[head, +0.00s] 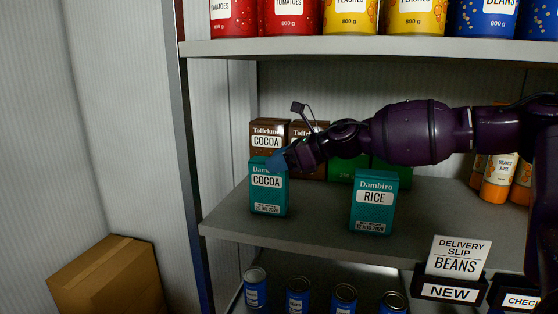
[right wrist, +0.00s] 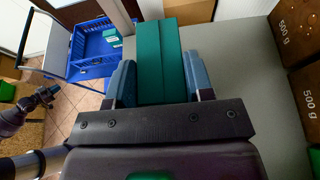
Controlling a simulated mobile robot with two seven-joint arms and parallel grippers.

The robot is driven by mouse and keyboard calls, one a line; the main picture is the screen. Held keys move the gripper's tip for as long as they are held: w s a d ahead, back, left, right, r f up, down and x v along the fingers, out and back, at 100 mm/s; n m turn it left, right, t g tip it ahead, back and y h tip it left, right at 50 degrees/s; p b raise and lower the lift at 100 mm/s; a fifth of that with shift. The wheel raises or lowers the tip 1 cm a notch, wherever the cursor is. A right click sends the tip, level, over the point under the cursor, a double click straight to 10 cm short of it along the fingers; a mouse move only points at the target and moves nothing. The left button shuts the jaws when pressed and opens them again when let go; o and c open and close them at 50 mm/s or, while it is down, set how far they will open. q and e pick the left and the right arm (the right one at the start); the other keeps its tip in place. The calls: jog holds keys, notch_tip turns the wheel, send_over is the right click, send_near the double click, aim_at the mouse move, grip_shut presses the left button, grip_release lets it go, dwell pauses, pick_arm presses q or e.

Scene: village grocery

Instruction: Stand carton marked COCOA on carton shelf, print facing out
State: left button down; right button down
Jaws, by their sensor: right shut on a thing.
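The teal COCOA carton (head: 268,196) is upright at the left end of the carton shelf (head: 320,226), its print facing out towards the head camera. My right gripper (head: 279,162) is shut on its upper part. The right wrist view shows the teal carton (right wrist: 158,62) between the two blue fingers (right wrist: 158,85). I cannot tell whether its base touches the shelf. A teal RICE carton (head: 373,203) stands to the right, print out. Part of my left arm shows at the left edge of the right wrist view, but its fingers are not clear.
Brown COCOA cartons (head: 268,137) stand behind the held one, and green cartons (head: 343,169) stand behind my right arm. Orange juice bottles (head: 498,180) are at the right. An upper shelf (head: 370,49) is overhead. Bare shelf lies between the COCOA and RICE cartons.

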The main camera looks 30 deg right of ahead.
jog(key=shift+s, duration=0.1)
jog(key=shift+f, duration=0.1)
jog(key=c, duration=0.5)
grip_release()
jog(key=shift+s+d+r, duration=0.1)
jog(key=shift+r, duration=0.1)
pick_arm(q)
jog(key=w+f+b, duration=0.1)
jog(key=f+b, duration=0.1)
jog(key=b, duration=0.2)
pick_arm(e)
jog(key=v, duration=1.1)
jog(key=shift+s, duration=0.25)
